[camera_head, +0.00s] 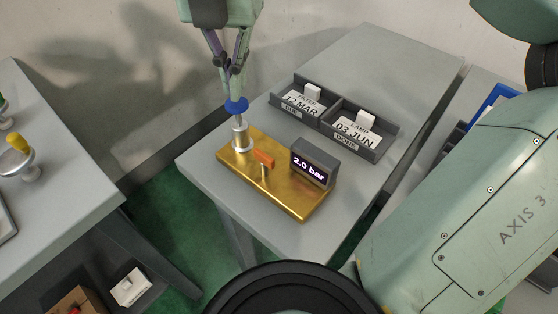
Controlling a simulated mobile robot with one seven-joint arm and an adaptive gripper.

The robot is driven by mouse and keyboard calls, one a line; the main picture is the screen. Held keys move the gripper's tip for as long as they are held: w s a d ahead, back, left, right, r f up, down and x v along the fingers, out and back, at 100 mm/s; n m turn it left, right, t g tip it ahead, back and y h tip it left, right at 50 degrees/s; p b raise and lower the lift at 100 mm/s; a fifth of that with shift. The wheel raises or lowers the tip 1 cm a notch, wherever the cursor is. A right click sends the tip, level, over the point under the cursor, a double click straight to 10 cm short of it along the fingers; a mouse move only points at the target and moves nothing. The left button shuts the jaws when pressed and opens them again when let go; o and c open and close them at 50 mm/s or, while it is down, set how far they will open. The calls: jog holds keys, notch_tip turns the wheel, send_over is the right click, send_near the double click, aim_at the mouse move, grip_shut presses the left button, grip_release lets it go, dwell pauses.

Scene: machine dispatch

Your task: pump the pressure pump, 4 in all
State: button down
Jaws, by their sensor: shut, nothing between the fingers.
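The pressure pump is a gold base (266,191) on the grey table, with a silver cylinder (241,138) at its left end. A blue knob (237,105) tops a thin rod that stands up out of the cylinder. A small screen (314,168) on the base reads "2.0 bar". An orange lever (264,159) stands between cylinder and screen. My gripper (235,92) points down, shut and empty, with its fingertips right at the top of the blue knob. I cannot tell whether they touch it.
Another table (65,185) with a yellow-topped fitting (20,146) stands at left. The grey table (395,62) is clear at the back.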

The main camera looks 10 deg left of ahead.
notch_tip(320, 180, up, 6)
jog(key=p, duration=0.5)
jog(key=shift+f, duration=0.1)
dwell(0.4)
